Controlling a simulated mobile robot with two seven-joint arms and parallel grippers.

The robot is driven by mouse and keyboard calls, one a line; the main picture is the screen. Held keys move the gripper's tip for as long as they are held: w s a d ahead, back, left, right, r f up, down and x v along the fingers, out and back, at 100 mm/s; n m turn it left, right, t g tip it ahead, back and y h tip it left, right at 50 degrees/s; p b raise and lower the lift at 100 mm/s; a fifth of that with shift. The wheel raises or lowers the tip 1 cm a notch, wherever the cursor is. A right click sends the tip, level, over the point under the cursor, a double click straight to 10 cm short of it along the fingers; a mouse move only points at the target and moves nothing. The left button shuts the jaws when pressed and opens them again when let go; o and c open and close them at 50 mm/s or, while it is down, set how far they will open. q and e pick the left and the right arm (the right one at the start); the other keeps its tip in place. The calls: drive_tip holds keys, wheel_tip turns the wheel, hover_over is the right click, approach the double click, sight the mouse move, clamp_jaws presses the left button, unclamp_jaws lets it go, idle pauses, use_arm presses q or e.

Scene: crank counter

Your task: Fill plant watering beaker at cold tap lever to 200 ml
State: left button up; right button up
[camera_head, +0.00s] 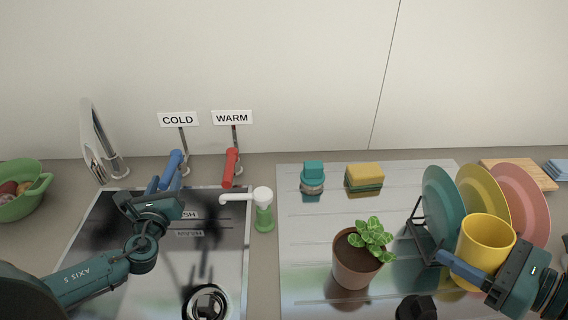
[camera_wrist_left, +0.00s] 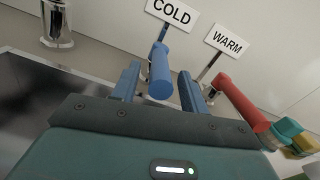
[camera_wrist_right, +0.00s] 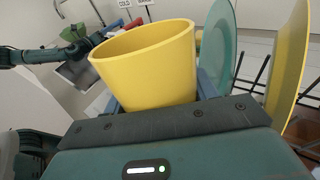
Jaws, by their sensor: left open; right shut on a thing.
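The cold tap lever (camera_head: 174,164) is a blue bar under the COLD sign (camera_head: 178,119). My left gripper (camera_head: 166,184) is open at it; in the left wrist view the blue lever (camera_wrist_left: 160,75) stands between the spread fingers. I cannot tell whether they touch it. The yellow beaker (camera_head: 486,238) is at the right, in front of the plates. My right gripper (camera_head: 466,266) is shut on it. In the right wrist view the beaker (camera_wrist_right: 145,70) looks roughly upright; its inner bottom and any water level are hidden. The chrome tap (camera_head: 97,143) stands left of the lever.
The red warm lever (camera_head: 230,168) is right of the cold one. A soap dispenser (camera_head: 263,210), potted plant (camera_head: 358,260), scrubber (camera_head: 313,178) and sponge (camera_head: 364,178) stand between sink (camera_head: 235,260) and dish rack (camera_head: 417,222). A green bowl (camera_head: 22,205) is far left.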

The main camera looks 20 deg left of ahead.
use_arm(q)
clamp_jaws()
idle(0.3)
use_arm(e)
drive_tip(key=shift+f, duration=0.1)
